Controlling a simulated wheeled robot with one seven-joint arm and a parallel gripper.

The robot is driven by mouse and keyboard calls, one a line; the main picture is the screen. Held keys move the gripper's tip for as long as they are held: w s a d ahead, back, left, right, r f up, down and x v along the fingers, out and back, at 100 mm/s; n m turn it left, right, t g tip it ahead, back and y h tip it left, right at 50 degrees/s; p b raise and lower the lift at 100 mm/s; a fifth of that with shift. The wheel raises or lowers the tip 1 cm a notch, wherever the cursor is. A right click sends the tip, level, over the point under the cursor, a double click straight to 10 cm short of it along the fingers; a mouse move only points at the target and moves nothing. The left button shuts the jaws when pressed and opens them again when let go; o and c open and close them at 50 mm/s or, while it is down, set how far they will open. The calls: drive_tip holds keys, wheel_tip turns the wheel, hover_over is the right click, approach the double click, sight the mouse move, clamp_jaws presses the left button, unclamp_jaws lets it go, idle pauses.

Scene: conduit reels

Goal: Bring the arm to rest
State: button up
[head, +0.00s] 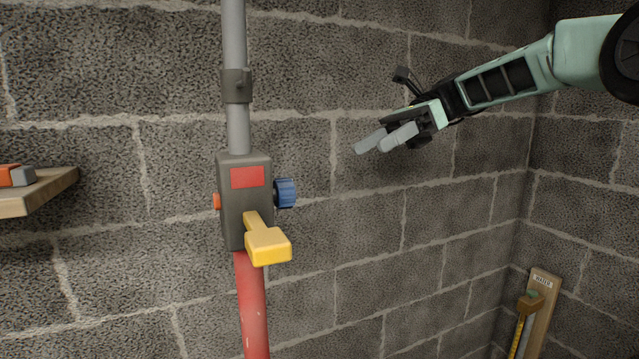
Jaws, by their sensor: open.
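My gripper (378,143) is at the upper middle right in the head view, on the end of my pale green arm, which reaches in from the upper right. Its two grey fingers point left and a little down. They hold nothing. The gripper is in front of the block wall, to the right of and above a dark grey box (232,205) on a vertical pipe, apart from it.
The box bears a red label, a blue knob (285,193) and a yellow lever (267,244). A grey pipe (235,40) rises above it, a red one (252,305) runs below. A wooden shelf (45,195) is at left. A wooden board (545,300) leans at lower right.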

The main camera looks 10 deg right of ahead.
drive_tip(key=s+a+f+n+h+b, duration=0.2)
drive_tip(key=s+a+f+n, duration=0.1)
drive_tip(key=s+f, duration=0.3)
drive_tip(key=s+a+f+n+h+b, duration=0.2)
drive_tip(key=s+a+f+n+b, duration=0.1)
drive_tip(key=f, duration=0.5)
drive_tip(key=s+a+f+n+h+b, duration=0.2)
drive_tip(key=s+a+f, duration=0.25)
drive_tip(key=f, duration=0.35)
drive_tip(key=s+d+f+n+t+h+b, duration=0.2)
drive_tip(key=s+d+f+n+h+b, duration=0.1)
drive_tip(key=s+f+n, duration=0.5)
drive_tip(key=s+d+f+n+t+h+b, duration=0.2)
drive_tip(key=s+f+n, duration=0.6)
drive_tip(key=f, duration=0.4)
drive_tip(key=s+d+t+b, duration=0.1)
drive_tip(key=d+b, duration=0.1)
drive_tip(key=shift+f+h+b, duration=0.15)
drive_tip(key=shift+h+b, duration=0.2)
drive_tip(key=shift+h, duration=0.05)
drive_tip(key=shift+d, duration=0.15)
